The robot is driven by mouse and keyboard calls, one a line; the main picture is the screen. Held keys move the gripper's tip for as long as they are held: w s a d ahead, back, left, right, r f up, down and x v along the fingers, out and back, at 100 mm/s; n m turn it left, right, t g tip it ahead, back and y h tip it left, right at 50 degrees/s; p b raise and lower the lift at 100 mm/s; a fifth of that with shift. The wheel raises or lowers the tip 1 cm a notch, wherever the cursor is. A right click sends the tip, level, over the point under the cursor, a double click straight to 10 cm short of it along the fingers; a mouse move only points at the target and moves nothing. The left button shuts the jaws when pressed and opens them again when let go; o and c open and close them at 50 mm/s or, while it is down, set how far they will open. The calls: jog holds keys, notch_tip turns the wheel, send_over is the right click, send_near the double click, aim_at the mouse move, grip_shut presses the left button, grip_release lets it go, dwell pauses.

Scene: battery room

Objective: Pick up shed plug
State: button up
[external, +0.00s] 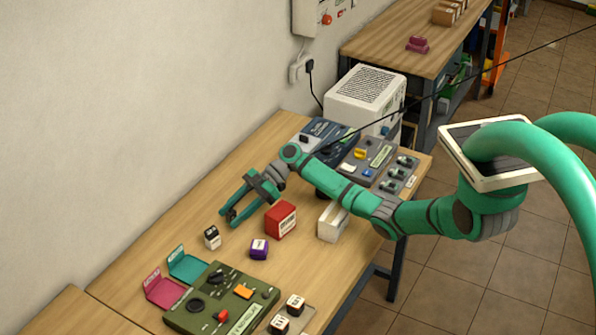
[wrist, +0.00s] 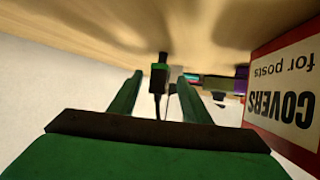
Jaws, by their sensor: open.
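My gripper (external: 240,206) is open, low over the table's left side, with its fingers reaching toward the lower left. In the wrist view, which looks upside down, a small black piece with a green band (wrist: 158,78) shows between the open fingers (wrist: 163,92), apart from both. A thin dark stem or cord runs from it. It may be the shed plug, but its label cannot be read. In the external view I cannot pick it out for sure. A small white and black block (external: 212,237) stands just beyond the fingertips.
The red covers box (external: 281,219) stands close beside my gripper. A purple block (external: 259,248) and a green panel (external: 225,300) lie toward the front. A white open bin (external: 333,222) and grey panel (external: 378,165) are to the right. The wall borders the table's left side.

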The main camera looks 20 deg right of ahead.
jog(key=shift+s+a+f, duration=0.15)
jog(key=shift+a+f, duration=0.05)
jog(key=shift+a, duration=0.2)
grip_shut()
jog(key=shift+r, duration=0.1)
